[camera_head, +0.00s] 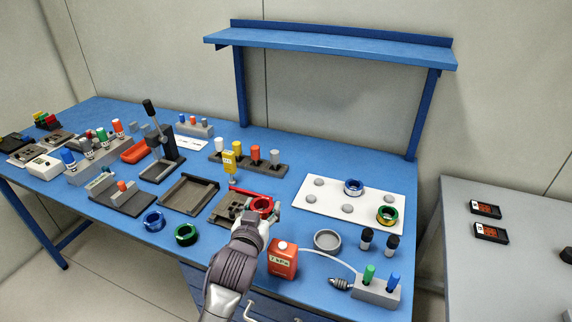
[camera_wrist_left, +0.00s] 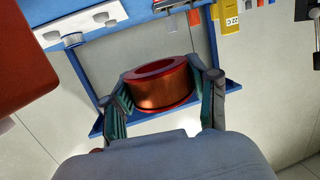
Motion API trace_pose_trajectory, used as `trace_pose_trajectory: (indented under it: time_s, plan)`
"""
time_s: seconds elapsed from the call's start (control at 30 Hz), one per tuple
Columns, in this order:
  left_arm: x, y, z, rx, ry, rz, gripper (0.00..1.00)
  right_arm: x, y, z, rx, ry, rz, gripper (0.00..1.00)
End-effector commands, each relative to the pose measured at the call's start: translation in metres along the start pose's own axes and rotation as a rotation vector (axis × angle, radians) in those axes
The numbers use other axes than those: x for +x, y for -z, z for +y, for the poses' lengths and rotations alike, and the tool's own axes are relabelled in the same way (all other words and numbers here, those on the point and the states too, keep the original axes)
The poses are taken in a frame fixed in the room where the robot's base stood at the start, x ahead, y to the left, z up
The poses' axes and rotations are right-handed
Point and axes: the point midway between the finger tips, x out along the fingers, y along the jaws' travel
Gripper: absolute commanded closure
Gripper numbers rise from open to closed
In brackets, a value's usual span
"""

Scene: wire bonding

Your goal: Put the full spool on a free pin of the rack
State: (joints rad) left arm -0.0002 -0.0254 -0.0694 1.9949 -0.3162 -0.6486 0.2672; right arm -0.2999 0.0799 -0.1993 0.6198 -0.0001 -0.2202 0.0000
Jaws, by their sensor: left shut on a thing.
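My left gripper (camera_head: 262,209) is shut on a spool with red flanges and a full copper-coloured winding. The red spool (camera_head: 262,203) is above the middle of the blue table, beside a grey-brown fixture. In the left wrist view the spool (camera_wrist_left: 160,84) sits between the two fingers (camera_wrist_left: 163,102), its open ring facing away from the palm. The rack appears to be the white board (camera_head: 330,208) with several round grey pins, to the right of my gripper. A blue spool (camera_head: 353,187) and a green-and-yellow spool (camera_head: 387,215) are on it. Other pins (camera_head: 347,208) are bare.
A red box (camera_head: 283,260), a round grey dish (camera_head: 327,239), two dark bottles (camera_head: 367,237) and a grey tool block (camera_head: 376,290) stand in front of the board. Blue (camera_head: 154,220) and green (camera_head: 186,234) rings lie near the front edge. A shelf (camera_head: 330,45) overhangs the back.

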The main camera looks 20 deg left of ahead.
Motion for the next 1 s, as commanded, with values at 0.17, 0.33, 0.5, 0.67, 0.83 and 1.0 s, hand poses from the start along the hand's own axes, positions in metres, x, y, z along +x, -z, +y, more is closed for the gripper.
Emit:
trace_pose_trajectory:
  time_s: [0.17,0.33,0.5,0.67,0.83,1.0]
  plan:
    - [-0.015,0.002,0.003,0.007,-0.010,0.001,0.71,0.000,0.000,-0.001,0.000,0.001,0.000,0.60]
    - [-0.067,0.005,0.007,0.023,-0.052,0.004,0.71,0.000,0.000,-0.001,0.000,0.001,0.000,0.60]
    - [-0.113,0.012,0.015,0.026,-0.098,0.001,0.71,0.000,0.000,-0.001,-0.001,0.001,0.000,0.60]
    - [-0.130,0.015,0.017,0.024,-0.116,0.000,0.71,0.000,0.000,-0.001,-0.001,0.001,0.000,0.60]
    - [-0.125,0.015,0.017,0.023,-0.111,0.001,0.71,0.000,0.000,-0.001,-0.001,0.001,0.000,0.60]
    - [-0.080,0.009,0.010,0.021,-0.066,0.005,0.71,0.000,0.000,-0.001,-0.001,0.001,0.000,0.60]
